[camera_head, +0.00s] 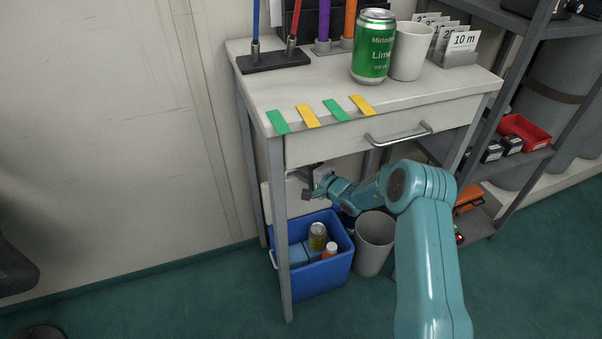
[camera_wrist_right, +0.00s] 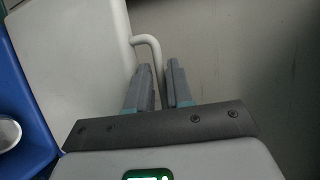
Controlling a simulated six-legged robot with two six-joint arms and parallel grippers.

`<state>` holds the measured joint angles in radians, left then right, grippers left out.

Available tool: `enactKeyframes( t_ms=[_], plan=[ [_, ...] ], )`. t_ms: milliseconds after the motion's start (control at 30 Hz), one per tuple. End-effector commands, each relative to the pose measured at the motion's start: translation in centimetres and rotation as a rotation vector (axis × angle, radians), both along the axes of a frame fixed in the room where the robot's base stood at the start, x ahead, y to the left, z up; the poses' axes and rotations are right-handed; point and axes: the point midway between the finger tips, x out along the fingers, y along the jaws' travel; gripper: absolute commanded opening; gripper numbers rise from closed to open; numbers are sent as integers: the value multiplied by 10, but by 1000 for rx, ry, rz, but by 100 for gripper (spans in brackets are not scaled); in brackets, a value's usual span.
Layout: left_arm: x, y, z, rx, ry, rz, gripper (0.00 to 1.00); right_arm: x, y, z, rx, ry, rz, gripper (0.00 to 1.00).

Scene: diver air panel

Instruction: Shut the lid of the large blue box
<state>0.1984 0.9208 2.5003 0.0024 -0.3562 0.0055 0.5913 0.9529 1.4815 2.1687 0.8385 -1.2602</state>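The large blue box (camera_head: 322,275) stands on the floor under the desk. Its white lid (camera_head: 287,204) is up, tilted back behind the box; it also shows in the right wrist view (camera_wrist_right: 70,60), with the blue box wall (camera_wrist_right: 22,120) at the left. A thin pale handle (camera_wrist_right: 147,42) curves from the lid's edge down to my finger tips. My right gripper (camera_head: 308,188) is under the desk, above the box and close to the lid. In the wrist view its fingers (camera_wrist_right: 161,82) are a narrow gap apart, beside the lid's edge. My left gripper is out of view.
The desk (camera_head: 300,85) with a drawer handle (camera_head: 400,134) is just above my right gripper. A desk leg (camera_head: 279,230) stands in front of the box. Inside are a can (camera_head: 317,237) and an orange-capped bottle (camera_head: 330,250). A grey bin (camera_head: 374,245) stands close to the right.

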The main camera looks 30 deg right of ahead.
Motion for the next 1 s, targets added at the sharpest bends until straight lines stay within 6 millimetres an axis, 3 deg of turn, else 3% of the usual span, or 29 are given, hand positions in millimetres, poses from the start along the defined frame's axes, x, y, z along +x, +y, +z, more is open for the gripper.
enactKeyframes(
  t_ms=[233,267,300,333,1000],
  plan=[
    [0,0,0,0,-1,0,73,2,0,0,1,0,0,20],
    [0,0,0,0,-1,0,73,2,0,0,1,0,0,17],
    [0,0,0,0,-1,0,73,2,0,0,1,0,0,4],
    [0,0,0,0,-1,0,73,2,0,0,0,0,0,0],
    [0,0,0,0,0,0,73,2,0,0,0,0,-1,0]
  ],
)
